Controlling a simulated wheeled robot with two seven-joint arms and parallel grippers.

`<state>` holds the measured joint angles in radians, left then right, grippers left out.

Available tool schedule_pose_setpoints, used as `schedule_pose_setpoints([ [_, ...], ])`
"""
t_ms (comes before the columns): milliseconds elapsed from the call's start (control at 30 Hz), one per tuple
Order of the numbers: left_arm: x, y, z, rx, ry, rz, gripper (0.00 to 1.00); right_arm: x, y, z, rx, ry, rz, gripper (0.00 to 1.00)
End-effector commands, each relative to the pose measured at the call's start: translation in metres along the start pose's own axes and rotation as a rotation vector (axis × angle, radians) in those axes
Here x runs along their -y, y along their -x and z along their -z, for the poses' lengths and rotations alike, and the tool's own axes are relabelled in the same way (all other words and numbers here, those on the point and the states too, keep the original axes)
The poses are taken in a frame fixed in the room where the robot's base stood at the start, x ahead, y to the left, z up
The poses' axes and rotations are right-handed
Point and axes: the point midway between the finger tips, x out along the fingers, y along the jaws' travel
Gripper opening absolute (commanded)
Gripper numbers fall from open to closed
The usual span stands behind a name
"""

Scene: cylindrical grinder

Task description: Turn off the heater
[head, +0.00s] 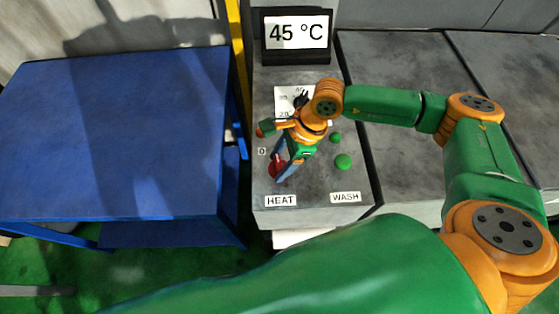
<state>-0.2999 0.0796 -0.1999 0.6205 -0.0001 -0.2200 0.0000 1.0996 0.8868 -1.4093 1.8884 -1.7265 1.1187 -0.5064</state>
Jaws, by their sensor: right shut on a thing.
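The grey control panel (310,200) carries a HEAT label (281,201) at its lower left. Just above that label is a red heater switch (274,170), partly hidden by my fingers. A "0" mark (262,152) is beside it. My right gripper (282,166) reaches down onto this switch and is shut on it, one blue finger on either side. The switch's exact angle is hard to tell. The display (296,33) reads 45 °C. My left gripper is not in view.
A dial with a white scale (283,92) sits behind my right wrist, partly hidden. Two green buttons (343,162) are right of the gripper, above the WASH label (345,197). A blue table (120,130) with a clear top stands left.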

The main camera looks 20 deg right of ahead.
Motion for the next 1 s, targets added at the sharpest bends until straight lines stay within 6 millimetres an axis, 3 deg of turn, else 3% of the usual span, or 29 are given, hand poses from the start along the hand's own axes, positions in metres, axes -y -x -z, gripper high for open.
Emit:
schedule_pose_setpoints([
  [500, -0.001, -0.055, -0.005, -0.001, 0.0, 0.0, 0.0, 0.002, -0.005, 0.001, 0.003, 0.296, -0.116, 0.07],
  [1000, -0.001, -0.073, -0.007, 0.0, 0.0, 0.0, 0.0, 0.001, 0.0, -0.001, 0.002, 0.433, -0.175, 0.07],
])
